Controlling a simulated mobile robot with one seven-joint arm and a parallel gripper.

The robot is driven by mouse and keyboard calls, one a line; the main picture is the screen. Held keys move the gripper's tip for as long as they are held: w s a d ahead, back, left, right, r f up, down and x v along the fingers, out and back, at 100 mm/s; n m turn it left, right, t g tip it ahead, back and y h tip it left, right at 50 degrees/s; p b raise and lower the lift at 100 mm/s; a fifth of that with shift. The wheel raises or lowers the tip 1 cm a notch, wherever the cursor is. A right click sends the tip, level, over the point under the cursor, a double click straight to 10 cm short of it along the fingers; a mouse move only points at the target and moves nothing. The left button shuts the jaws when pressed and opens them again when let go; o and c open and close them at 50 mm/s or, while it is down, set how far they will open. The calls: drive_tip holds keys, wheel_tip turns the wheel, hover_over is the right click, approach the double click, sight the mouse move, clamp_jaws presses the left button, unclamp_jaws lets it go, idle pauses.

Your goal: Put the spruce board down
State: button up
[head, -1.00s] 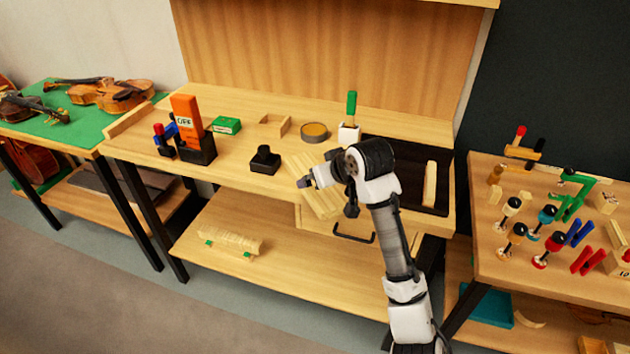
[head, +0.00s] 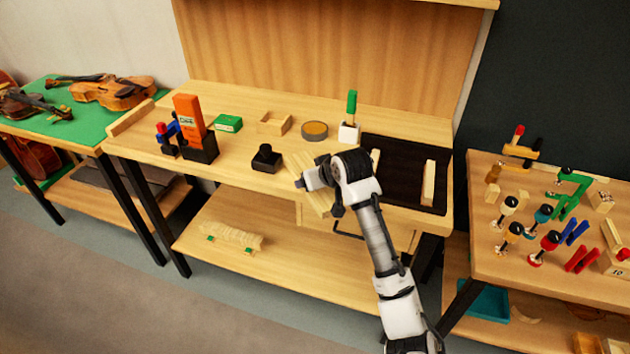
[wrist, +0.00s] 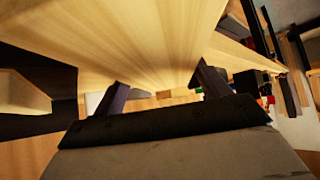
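The spruce board (head: 319,202) is a pale, flat plank at the front edge of the workbench (head: 235,165), tilted in the head view. I cannot tell whether the board touches the bench top.
A dark recessed area (head: 405,165) with pale wooden strips (head: 429,183) lies to the right of the board. A black block (head: 266,158), a round tin (head: 314,131) and a small wooden frame (head: 274,123) stand to the left and behind.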

drive_tip(key=c, duration=0.7)
drive_tip(key=shift+r, duration=0.1)
